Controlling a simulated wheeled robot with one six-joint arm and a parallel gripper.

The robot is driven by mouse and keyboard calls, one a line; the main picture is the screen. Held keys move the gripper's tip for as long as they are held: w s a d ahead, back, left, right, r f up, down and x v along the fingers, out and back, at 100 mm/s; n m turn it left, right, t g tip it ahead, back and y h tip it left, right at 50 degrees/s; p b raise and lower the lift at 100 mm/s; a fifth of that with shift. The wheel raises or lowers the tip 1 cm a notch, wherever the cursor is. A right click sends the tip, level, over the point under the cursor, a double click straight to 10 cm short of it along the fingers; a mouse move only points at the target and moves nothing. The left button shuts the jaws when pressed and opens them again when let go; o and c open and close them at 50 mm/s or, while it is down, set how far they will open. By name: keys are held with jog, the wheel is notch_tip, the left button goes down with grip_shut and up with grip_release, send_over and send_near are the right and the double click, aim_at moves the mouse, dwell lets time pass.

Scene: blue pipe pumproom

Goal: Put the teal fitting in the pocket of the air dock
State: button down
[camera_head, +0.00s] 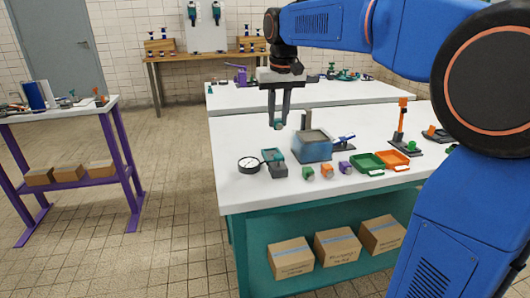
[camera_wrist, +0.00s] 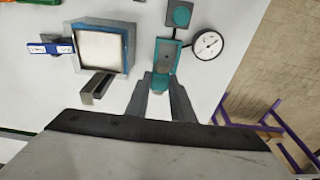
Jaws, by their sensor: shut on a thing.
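My gripper (camera_head: 278,122) hangs above the white table, pointing down, with its jaws shut on the small teal fitting (camera_head: 278,124). The fitting shows between the fingertips, partly hidden by them. In the wrist view my gripper (camera_wrist: 161,78) reaches up from the bottom edge. The air dock (camera_head: 277,170) is a grey block with a teal plate, standing near the table's front left edge, nearer the camera than my gripper. Its teal plate (camera_wrist: 167,52) shows just beyond the fingertips in the wrist view. I cannot make out the pocket clearly.
A round gauge (camera_head: 249,165) lies left of the dock. A blue box (camera_head: 312,150) stands right of it. Green (camera_head: 308,173), orange (camera_head: 327,171) and purple (camera_head: 345,167) fittings lie along the front. Green (camera_head: 367,163) and orange (camera_head: 392,158) trays are further right.

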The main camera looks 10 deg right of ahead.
send_over(272, 155)
jog(key=f, duration=0.4)
jog(key=shift+s+f, duration=0.2)
jog(key=shift+s, duration=0.1)
jog(key=shift+f, duration=2.4)
jog(key=shift+f, duration=0.35)
